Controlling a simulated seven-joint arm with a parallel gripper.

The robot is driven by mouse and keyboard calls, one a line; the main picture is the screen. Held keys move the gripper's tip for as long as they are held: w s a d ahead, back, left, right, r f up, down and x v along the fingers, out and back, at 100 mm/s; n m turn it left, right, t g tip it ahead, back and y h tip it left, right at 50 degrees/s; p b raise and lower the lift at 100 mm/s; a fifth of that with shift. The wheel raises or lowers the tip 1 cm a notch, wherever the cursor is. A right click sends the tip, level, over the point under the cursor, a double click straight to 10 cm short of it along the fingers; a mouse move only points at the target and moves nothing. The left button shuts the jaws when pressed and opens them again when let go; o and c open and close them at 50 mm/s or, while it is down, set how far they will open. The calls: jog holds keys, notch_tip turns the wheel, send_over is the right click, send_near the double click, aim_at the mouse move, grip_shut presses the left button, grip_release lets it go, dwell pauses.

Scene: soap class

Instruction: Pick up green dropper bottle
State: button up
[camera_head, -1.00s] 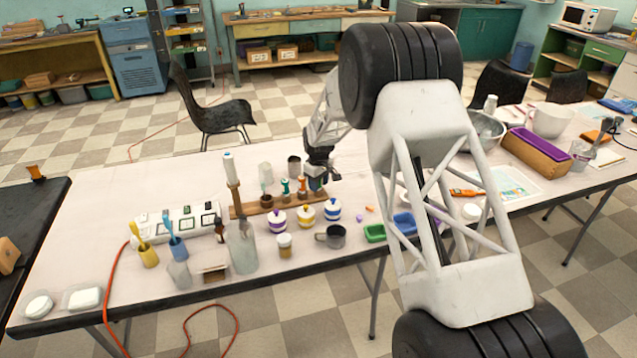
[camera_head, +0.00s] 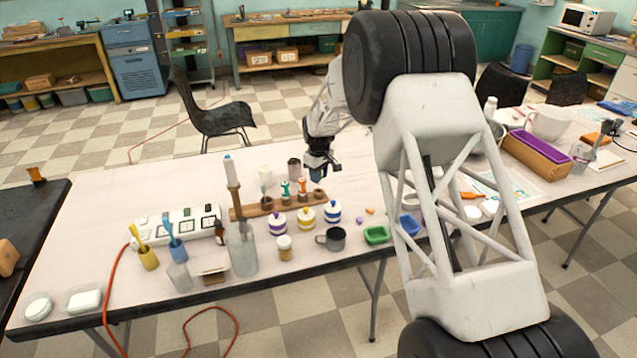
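A wooden rack (camera_head: 245,212) on the long table holds several small droppers or bottles. One with a green-teal top (camera_head: 285,190) stands in the rack, left of one with an orange top (camera_head: 302,188). It looks like the green dropper bottle, but it is too small to be sure. My gripper (camera_head: 321,175) points down above and just behind that right end, to the right of the green-topped piece. Its fingers are small and dark; I cannot see whether they are apart or hold anything.
Striped lidded jars (camera_head: 305,218) and a grey mug (camera_head: 332,239) stand in front of the rack. A tall glass cylinder (camera_head: 243,252) and a white power strip (camera_head: 178,226) are to the left. My large arm links cover the table's middle right. Bare tabletop lies behind left.

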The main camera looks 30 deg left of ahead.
jog(key=shift+r, duration=2.7)
jog(key=shift+r, duration=2)
jog(key=shift+a, duration=0.15)
jog(key=shift+a, duration=0.5)
jog(key=s+a+f, duration=0.1)
jog(key=a+f, duration=0.1)
jog(key=a, duration=0.8)
jog(key=s+a+f, duration=0.1)
jog(key=a+f, duration=0.1)
jog(key=a, duration=0.8)
jog(key=shift+a, duration=0.25)
